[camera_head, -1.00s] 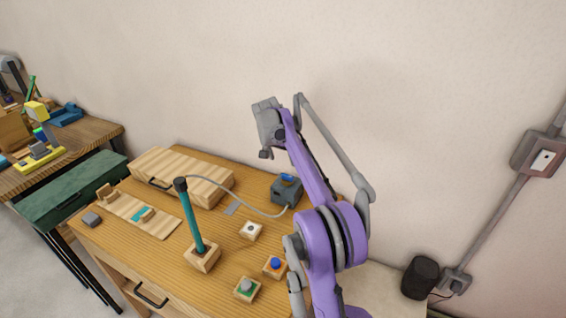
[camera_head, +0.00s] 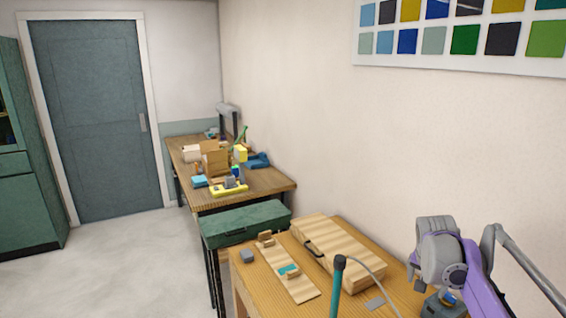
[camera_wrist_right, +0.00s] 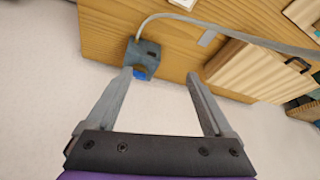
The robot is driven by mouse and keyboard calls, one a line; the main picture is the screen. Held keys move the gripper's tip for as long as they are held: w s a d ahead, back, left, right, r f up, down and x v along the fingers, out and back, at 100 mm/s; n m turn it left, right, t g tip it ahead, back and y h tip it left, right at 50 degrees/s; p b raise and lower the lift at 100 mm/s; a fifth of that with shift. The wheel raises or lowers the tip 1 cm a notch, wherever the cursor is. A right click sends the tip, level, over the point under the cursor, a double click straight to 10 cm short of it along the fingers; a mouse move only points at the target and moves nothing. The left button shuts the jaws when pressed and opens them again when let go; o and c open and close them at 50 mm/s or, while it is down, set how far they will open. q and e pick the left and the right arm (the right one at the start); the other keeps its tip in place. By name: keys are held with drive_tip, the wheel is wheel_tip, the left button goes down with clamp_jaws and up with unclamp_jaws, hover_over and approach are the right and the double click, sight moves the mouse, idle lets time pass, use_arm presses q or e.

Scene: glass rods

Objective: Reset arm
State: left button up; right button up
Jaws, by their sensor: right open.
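My right gripper (camera_wrist_right: 158,80) is open in the right wrist view, with nothing between its two grey fingers. In that view it points down toward the edge of the wooden workbench (camera_wrist_right: 110,35). A small blue-grey box (camera_wrist_right: 147,52) with a cable shows just beyond the left fingertip. In the head view my right arm (camera_head: 478,285) rises at the lower right, and its grey wrist (camera_head: 442,255) hides part of the wall. The fingertips are not clear there. My left gripper is in neither current view.
A cluttered second table (camera_head: 265,182) stands behind. The floor (camera_head: 130,265) at left is clear.

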drive_tip(key=s+a+f+n+t+y, duration=0.1)
drive_tip(key=s+a+n, duration=0.1)
drive_tip(key=s+a, duration=0.45)
drive_tip(key=s+a+f+n+y, duration=0.1)
drive_tip(key=s+a+f+n, duration=0.15)
drive_tip(key=s+a, duration=0.35)
drive_tip(key=s+a+f+n, duration=0.2)
drive_tip(key=s+a+f, duration=0.1)
drive_tip(key=s, duration=0.4)
drive_tip(key=s+a+f+n+t+y, duration=0.1)
drive_tip(key=s+a+f+n, duration=0.1)
drive_tip(key=s+a+f, duration=0.2)
drive_tip(key=s+f, duration=0.2)
drive_tip(key=s, duration=0.2)
drive_tip(key=shift+s+t, duration=0.15)
drive_tip(key=shift+t, duration=0.15)
drive_tip(key=shift+n, duration=0.25)
